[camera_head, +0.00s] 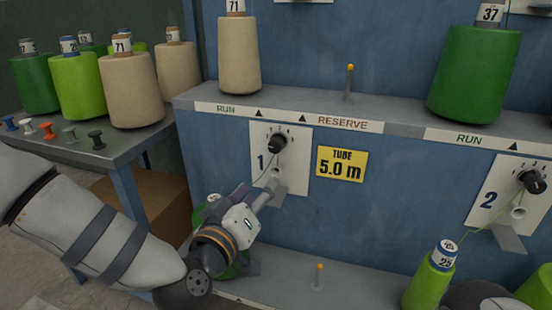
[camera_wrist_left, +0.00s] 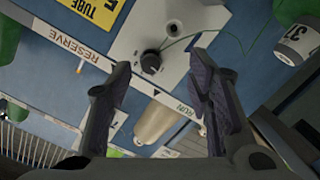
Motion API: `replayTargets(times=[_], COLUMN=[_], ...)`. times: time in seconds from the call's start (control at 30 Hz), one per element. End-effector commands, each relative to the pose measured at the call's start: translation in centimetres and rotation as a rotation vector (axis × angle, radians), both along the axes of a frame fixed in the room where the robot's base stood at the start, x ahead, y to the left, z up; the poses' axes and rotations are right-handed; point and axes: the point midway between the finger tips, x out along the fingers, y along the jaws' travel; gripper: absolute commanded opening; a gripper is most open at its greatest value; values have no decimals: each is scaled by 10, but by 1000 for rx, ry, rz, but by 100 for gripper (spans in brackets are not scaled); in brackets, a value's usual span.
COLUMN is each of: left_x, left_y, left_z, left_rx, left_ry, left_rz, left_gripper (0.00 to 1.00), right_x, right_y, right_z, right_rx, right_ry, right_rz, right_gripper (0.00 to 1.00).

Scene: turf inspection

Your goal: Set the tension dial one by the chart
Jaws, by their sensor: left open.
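Tension dial one (camera_head: 278,143) is a black knob on a white plate (camera_head: 297,160) marked 1, with tick marks around it and a green thread at it. My left gripper (camera_head: 256,192) is open and empty, just below the dial in the head view. In the left wrist view my left gripper (camera_wrist_left: 158,66) has its fingers spread, with the dial (camera_wrist_left: 151,62) showing between the fingertips. I see no contact, and the remaining distance is hard to judge. The dial's exact pointer setting is too small to read. I cannot make out a chart. My right gripper is not in view.
A second dial (camera_head: 531,181) is on plate 2 at right. A beige cone (camera_head: 239,55) marked 71 and a green cone (camera_head: 474,75) marked 37 stand on the ledge. A side table (camera_head: 85,148) holds several cones and small coloured pieces.

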Motion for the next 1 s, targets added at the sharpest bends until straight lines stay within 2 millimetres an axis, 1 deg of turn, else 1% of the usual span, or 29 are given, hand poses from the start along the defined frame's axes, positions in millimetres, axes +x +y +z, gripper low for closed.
replayTargets(times=[0.03, 0.07, 0.1, 0.13, 0.23, 0.4, 0.5, 0.6, 0.77, 1.0], left_x=[9, 13, 16, 20, 35, 78, 100, 116, 128, 129], left_y=[2, 2, 2, 1, -4, -18, -26, -31, -35, -35], left_z=[13, 21, 29, 32, 33, 31, 30, 30, 31, 32], left_rx=[-20, -28, -35, -37, -37, -37, -35, -36, -35, -35], left_ry=[-45, -65, -82, -89, -92, -88, -87, -85, -84, -84], left_rz=[17, 24, 29, 30, 30, 31, 30, 29, 28, 28], left_gripper=[46, 46, 46, 46, 46, 46, 46, 46, 46, 46], right_x=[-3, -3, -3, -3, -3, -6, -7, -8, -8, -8], right_y=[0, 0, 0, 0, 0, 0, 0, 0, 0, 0], right_z=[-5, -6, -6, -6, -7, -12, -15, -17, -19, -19], right_rx=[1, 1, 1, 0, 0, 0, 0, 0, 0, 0], right_ry=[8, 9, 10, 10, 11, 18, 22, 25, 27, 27], right_rz=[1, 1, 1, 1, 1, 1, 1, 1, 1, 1], right_gripper=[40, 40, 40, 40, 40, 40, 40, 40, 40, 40])
